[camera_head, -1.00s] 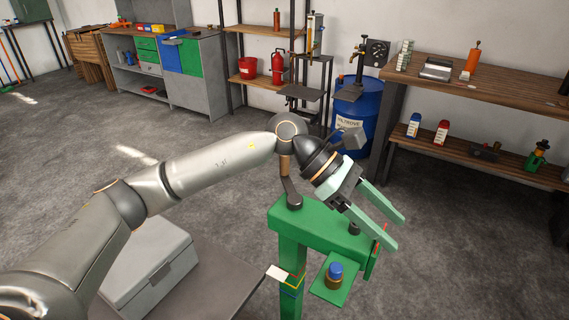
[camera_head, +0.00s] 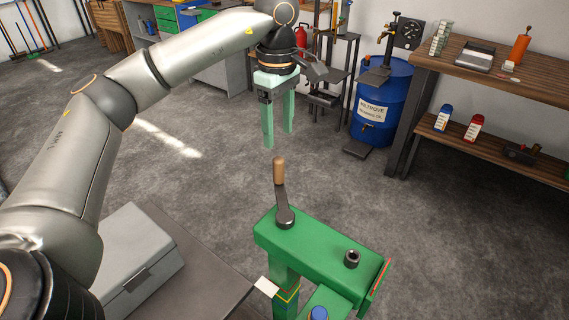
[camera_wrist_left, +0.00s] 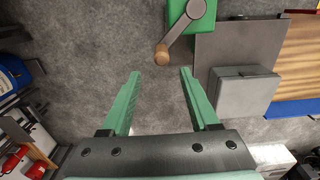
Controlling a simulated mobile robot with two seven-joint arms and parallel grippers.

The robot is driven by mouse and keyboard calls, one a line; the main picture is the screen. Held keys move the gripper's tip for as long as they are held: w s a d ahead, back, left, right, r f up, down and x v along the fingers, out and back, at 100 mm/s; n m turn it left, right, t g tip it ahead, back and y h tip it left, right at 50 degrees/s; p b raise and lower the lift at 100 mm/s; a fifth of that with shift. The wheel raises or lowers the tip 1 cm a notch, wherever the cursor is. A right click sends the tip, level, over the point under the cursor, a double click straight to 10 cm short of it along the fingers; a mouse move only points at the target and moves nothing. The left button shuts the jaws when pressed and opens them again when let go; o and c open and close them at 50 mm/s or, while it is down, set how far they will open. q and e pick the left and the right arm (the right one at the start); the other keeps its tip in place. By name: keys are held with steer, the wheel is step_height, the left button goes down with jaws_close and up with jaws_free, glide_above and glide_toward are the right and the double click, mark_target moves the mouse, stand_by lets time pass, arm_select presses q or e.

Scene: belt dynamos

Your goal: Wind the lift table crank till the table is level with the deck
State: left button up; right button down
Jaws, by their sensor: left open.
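The crank (camera_head: 283,205) is a dark arm with an upright wooden handle (camera_head: 279,171), mounted on top of a green stand (camera_head: 315,248). In the left wrist view the wooden handle (camera_wrist_left: 162,55) shows ahead of the fingers, with the crank arm (camera_wrist_left: 180,28) running to the green stand (camera_wrist_left: 197,22). My left gripper (camera_head: 278,140) is open and empty, its pale green fingers pointing down above and beyond the handle, apart from it. It also shows in the left wrist view (camera_wrist_left: 159,75). A dark flat surface (camera_head: 200,285) beside the stand carries a grey box (camera_head: 135,262). My right gripper is out of view.
A blue cap (camera_head: 319,313) shows low on the stand. A blue barrel (camera_head: 381,100) and a wooden workbench (camera_head: 490,80) stand at the back right. The grey floor (camera_head: 450,240) right of the stand is clear.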

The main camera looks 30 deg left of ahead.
mark_target(279, 171)
arm_select(q)
step_height(279, 171, down, 11)
steer(key=shift+s+f, duration=0.1)
steer(key=shift+s, duration=0.05)
steer(key=shift+c, duration=0.3)
jaws_close()
stand_by(0.3)
stand_by(1.0)
